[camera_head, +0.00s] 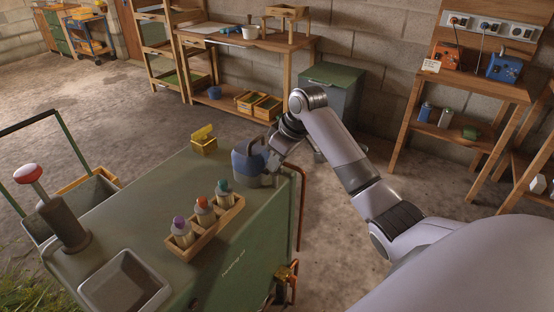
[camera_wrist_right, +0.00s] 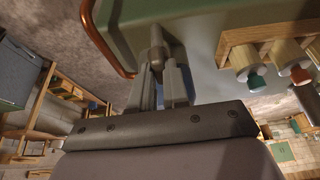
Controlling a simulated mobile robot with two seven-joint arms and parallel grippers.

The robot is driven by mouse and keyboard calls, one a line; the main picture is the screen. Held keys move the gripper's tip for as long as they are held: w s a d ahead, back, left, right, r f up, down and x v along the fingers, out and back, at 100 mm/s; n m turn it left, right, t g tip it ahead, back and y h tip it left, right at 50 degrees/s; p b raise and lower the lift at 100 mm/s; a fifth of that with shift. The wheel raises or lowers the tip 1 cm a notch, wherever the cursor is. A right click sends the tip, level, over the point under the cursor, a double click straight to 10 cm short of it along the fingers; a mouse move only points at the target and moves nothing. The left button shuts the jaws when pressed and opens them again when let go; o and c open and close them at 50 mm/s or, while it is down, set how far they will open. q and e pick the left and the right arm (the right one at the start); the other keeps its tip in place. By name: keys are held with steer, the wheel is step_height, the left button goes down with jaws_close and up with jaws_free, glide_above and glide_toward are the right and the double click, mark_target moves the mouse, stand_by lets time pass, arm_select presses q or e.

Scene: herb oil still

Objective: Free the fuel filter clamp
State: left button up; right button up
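A blue filter housing (camera_head: 248,160) with a grey lower part stands at the back right corner of the green machine top (camera_head: 160,215). My right gripper (camera_head: 272,158) is at its right side, pointing down and left. In the wrist view, a short grey post (camera_wrist_right: 157,42) rises between the two fingertips of my right gripper (camera_wrist_right: 160,72), which are close together and seem to press on it. I take the post for the clamp's lever; the rest of the clamp is hidden by the gripper. My left gripper is not in view.
A wooden rack (camera_head: 207,224) with several coloured-cap bottles stands in front of the housing. A yellow block (camera_head: 203,140) sits behind it to the left. A copper pipe (camera_head: 301,205) runs down the machine's right side.

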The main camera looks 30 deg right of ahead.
jaws_close()
steer(key=m+h, duration=0.1)
steer(key=m, duration=0.2)
steer(key=shift+a+m, duration=0.15)
steer(key=shift+m, duration=0.15)
steer(key=m+h, duration=0.1)
steer(key=m, duration=0.1)
steer(key=m+h, duration=0.1)
steer(key=m, duration=0.2)
steer(key=shift+a+h, duration=0.15)
steer(key=shift+h, duration=0.15)
steer(key=m, duration=0.3)
steer(key=m+g+h, duration=0.1)
steer(key=m, duration=0.1)
steer(key=shift+w+a+m+h, duration=0.1)
steer(key=shift+m+h, duration=0.2)
steer(key=shift+m, duration=0.1)
steer(key=shift+w+m+g+h, duration=0.1)
steer(key=shift+m+g+h, duration=0.5)
steer(key=shift+m, duration=1.3)
steer(key=shift+g, duration=0.3)
